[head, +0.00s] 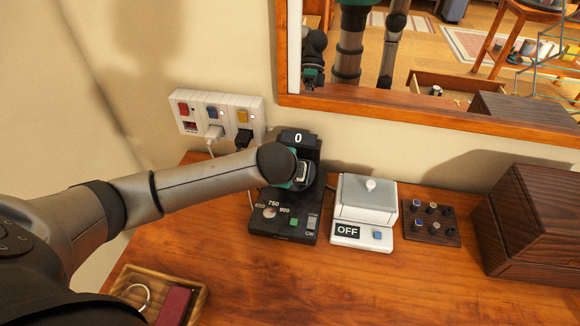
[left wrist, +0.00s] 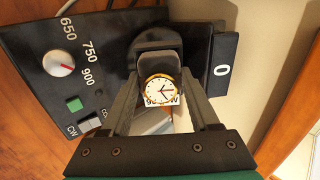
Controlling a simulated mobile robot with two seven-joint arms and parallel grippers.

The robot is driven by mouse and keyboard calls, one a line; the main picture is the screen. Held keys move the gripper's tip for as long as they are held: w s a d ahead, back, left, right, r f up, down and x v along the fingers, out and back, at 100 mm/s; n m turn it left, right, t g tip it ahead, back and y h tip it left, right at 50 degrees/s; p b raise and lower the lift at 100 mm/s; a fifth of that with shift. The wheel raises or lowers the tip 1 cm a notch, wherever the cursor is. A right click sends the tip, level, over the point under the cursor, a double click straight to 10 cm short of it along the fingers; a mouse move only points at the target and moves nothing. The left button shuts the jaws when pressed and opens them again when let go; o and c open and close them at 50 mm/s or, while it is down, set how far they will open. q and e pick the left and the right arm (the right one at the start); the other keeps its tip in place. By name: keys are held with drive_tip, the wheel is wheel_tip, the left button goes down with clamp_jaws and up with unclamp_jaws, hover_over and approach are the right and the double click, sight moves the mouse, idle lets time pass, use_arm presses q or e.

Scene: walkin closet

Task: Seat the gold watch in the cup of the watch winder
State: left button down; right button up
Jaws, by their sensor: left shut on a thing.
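The black watch winder (head: 283,218) stands at the back of the wooden table, with a dial, a green button, a switch and a display reading 0. It also fills much of the left wrist view (left wrist: 60,85). My left gripper (head: 302,172) is over its upper part, and my arm partly hides it. In the left wrist view the gold watch (left wrist: 160,90), white-faced with a gold rim, is between my fingers, and the gripper is shut on it. The winder's dark rounded cup part (left wrist: 156,38) is just beyond the watch; I cannot tell whether they touch. My right gripper is not in view.
Right of the winder are a white device reading OFF (head: 362,234), a dark board with small knobs (head: 431,223) and a dark wooden box (head: 535,225). A power strip (head: 218,112) is on the wall. A wooden tray (head: 199,300) lies front left. The front middle is clear.

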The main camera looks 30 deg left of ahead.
use_arm(q)
drive_tip(key=shift+w+f, duration=0.2)
drive_tip(key=shift+f, duration=0.05)
idle(0.8)
drive_tip(key=shift+s+f+b, duration=0.1)
drive_tip(key=shift+f+b, duration=0.35)
idle(0.8)
drive_tip(key=c, duration=0.6)
unclamp_jaws()
drive_tip(key=o, duration=0.6)
drive_tip(key=shift+s+d+f, duration=0.1)
drive_tip(key=shift+f, duration=0.05)
drive_tip(key=shift+c, duration=0.2)
drive_tip(key=shift+s+d+r+p, duration=0.1)
drive_tip(key=shift+r+p, duration=0.15)
drive_tip(key=shift+r, duration=0.15)
drive_tip(key=shift+s+d+r+p, duration=0.1)
drive_tip(key=shift+r+p, duration=0.15)
drive_tip(key=shift+r, duration=0.1)
drive_tip(key=p+v, duration=0.4)
drive_tip(key=v, duration=1)
drive_tip(key=shift+a+r, duration=0.25)
drive_tip(key=shift+r, duration=0.2)
drive_tip(key=shift+w, duration=0.1)
